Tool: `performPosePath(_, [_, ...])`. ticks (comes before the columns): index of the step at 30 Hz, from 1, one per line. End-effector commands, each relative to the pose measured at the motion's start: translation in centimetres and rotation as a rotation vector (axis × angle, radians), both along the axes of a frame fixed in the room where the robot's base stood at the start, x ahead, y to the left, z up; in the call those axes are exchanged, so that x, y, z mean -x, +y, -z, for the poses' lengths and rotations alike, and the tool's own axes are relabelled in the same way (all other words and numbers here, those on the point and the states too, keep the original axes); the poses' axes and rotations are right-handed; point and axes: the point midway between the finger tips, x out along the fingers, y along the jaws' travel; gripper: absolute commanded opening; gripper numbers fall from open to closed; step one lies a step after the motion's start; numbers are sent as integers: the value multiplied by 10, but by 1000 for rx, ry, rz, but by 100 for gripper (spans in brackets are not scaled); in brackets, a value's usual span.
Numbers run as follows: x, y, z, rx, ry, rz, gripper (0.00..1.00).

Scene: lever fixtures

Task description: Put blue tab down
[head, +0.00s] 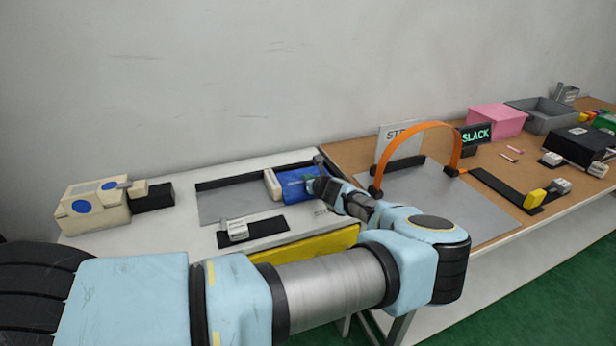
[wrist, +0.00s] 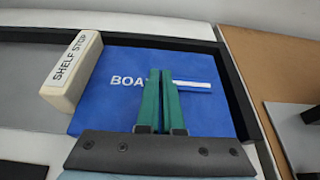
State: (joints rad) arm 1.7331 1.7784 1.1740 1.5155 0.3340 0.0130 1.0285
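A blue panel (head: 296,180) lies flat at the right end of a dark-edged grey tray (head: 225,205). In the wrist view the blue panel (wrist: 110,90) carries white letters starting "BOA", and the rest is hidden by my fingers. A small blue and white strip (wrist: 193,86) lies on it, just right of the fingers. My gripper (wrist: 161,72) has its green fingers close together over the panel, with no held object visible. Whether the fingertips touch the panel or strip is unclear. In the head view my gripper (head: 312,184) is over the panel's right part.
A cream "SHELF STOP" block (wrist: 72,72) stands at the panel's left edge. An orange arch (head: 425,128) rises from a grey plate at right. A white block (head: 237,229) sits on a black strip in front.

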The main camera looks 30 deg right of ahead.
Motion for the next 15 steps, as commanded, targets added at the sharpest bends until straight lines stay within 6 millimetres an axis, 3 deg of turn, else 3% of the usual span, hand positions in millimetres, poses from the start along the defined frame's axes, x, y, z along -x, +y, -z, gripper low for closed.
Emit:
performPosePath(8, [0, 0, 4, 0, 0, 0, 0])
performPosePath(9, [0, 0, 2, 0, 0, 0, 8])
performPosePath(15, [0, 0, 2, 0, 0, 0, 30])
